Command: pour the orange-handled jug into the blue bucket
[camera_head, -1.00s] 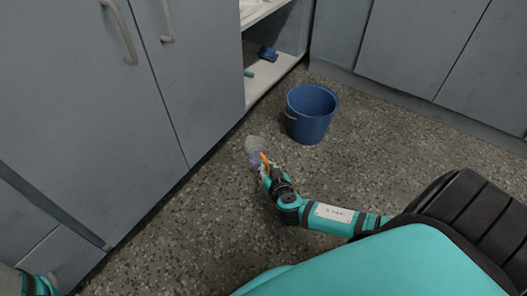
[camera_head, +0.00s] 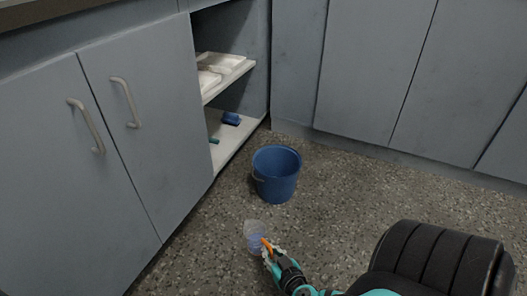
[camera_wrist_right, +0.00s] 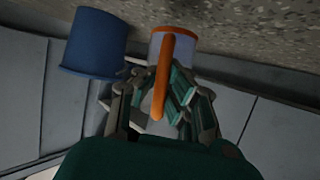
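The blue bucket (camera_head: 276,176) stands upright on the speckled floor in the head view, in front of the open cabinet. It also shows at the upper left of the right wrist view (camera_wrist_right: 95,42). The clear jug (camera_head: 254,236) is nearer to me than the bucket and apart from it. In the right wrist view its orange handle (camera_wrist_right: 166,62) lies between the fingers. My right gripper (camera_head: 270,250) is shut on that handle and holds the jug. A bluish content seems to show through the jug wall. My left gripper is not in view.
An open cabinet (camera_head: 237,140) with white packets (camera_head: 222,63) and a small blue item (camera_head: 231,118) stands behind the bucket to the left. Closed grey doors (camera_head: 130,130) line the left and back. The floor (camera_head: 370,190) right of the bucket is clear.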

